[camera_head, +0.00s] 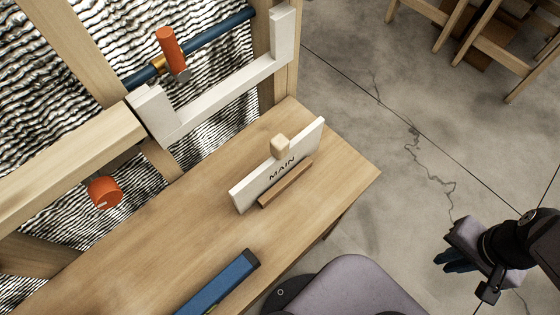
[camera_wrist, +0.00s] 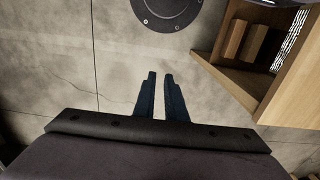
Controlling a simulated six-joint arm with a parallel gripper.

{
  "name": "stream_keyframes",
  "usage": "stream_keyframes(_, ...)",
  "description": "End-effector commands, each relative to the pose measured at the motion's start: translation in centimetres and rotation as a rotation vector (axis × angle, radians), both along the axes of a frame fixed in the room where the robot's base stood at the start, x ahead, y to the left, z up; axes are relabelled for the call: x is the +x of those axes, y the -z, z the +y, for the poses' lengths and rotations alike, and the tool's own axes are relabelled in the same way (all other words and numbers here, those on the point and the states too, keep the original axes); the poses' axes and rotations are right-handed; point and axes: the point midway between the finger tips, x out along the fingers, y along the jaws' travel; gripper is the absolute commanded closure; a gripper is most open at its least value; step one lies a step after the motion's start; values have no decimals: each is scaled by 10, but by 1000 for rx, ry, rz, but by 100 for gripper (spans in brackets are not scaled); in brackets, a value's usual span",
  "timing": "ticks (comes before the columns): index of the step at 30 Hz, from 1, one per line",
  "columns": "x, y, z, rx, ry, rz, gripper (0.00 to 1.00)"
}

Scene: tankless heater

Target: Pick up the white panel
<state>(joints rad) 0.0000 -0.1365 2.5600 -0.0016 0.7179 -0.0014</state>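The white panel (camera_head: 260,182) stands upright on the wooden table (camera_head: 340,165), with the word "MAIN" on its face and a small wooden knob (camera_head: 281,146) at its upper middle. A brown wooden strip (camera_head: 286,184) lies along its lower front. My gripper (camera_head: 455,262) is at the far right in the head view, off the table and well apart from the panel. In the wrist view its two blue fingers (camera_wrist: 159,76) point over the concrete floor with a narrow gap between them and nothing held. The panel cannot be made out in the wrist view.
A blue level-like tool (camera_head: 218,284) lies at the table's front. Behind are a wooden frame, a white bracket (camera_head: 225,100), a blue pipe (camera_head: 215,38) with an orange handle (camera_head: 170,47), and an orange knob (camera_head: 104,192). Wooden chairs (camera_head: 490,45) stand at the upper right.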

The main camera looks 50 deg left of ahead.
Motion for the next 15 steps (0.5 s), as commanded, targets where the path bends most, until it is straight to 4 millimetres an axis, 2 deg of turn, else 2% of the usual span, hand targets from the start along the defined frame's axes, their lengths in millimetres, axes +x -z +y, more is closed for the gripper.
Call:
stream_keyframes(1, 0, 0, 0, 0, 0, 0, 76)
stream_keyframes(3, 0, 0, 0, 0, 0, 0, 59)
stream_keyframes(4, 0, 0, 0, 0, 0, 0, 55)
stream_keyframes(15, 3, -3, 4, 0, -36, 0, 55)
